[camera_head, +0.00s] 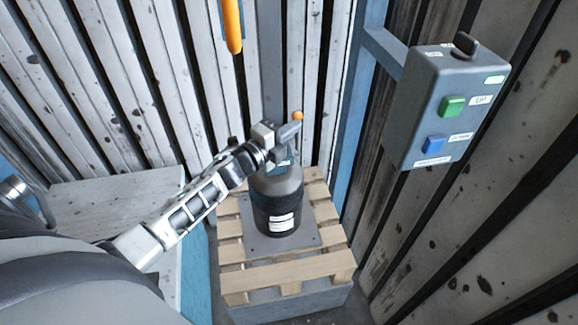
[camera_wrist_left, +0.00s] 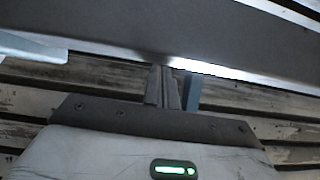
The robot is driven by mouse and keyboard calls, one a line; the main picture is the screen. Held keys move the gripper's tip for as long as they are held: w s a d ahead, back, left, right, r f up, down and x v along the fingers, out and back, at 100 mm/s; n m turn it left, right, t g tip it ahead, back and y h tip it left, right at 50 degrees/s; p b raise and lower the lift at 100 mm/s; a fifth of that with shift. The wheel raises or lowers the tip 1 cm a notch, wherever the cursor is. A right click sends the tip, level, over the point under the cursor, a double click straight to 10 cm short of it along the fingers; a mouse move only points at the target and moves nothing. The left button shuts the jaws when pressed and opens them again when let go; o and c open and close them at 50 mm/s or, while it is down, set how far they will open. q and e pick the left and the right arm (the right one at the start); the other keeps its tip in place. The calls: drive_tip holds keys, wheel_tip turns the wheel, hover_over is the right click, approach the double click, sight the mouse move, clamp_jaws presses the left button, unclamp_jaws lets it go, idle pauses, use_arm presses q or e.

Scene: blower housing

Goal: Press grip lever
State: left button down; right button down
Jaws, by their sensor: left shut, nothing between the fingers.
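My left gripper (camera_head: 291,130) reaches in from the left over the top of a dark grey cylinder-shaped unit (camera_head: 278,205). Its fingers are shut and empty, and they show in the left wrist view (camera_wrist_left: 162,86) close below a wide grey surface (camera_wrist_left: 150,35); I cannot tell whether they touch it. A small orange tip (camera_head: 298,115) shows just beyond the fingers; what carries it is mostly hidden by the gripper. I cannot tell for certain which part is the grip lever. My right gripper is not in view.
The unit stands upright on a wooden pallet (camera_head: 290,272). A grey control box (camera_head: 440,110) with green and blue buttons and a black knob is at the right. An orange bar (camera_head: 232,25) hangs at the top. Weathered plank walls (camera_head: 150,90) close in the space.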

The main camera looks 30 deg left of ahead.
use_arm(q)
drive_tip(key=s+r, duration=0.1)
drive_tip(key=s, duration=1.2)
drive_tip(key=shift+a+r+p, duration=0.15)
drive_tip(key=shift+r+p, duration=0.25)
drive_tip(key=s+d+f+n+g+y, duration=0.1)
drive_tip(key=s+d+f+n+g, duration=0.6)
drive_tip(key=s+d+f+n, duration=0.5)
drive_tip(key=s+d+n, duration=0.2)
drive_tip(key=d+n, duration=0.2)
drive_tip(key=n, duration=0.2)
drive_tip(key=shift+f+g, duration=0.3)
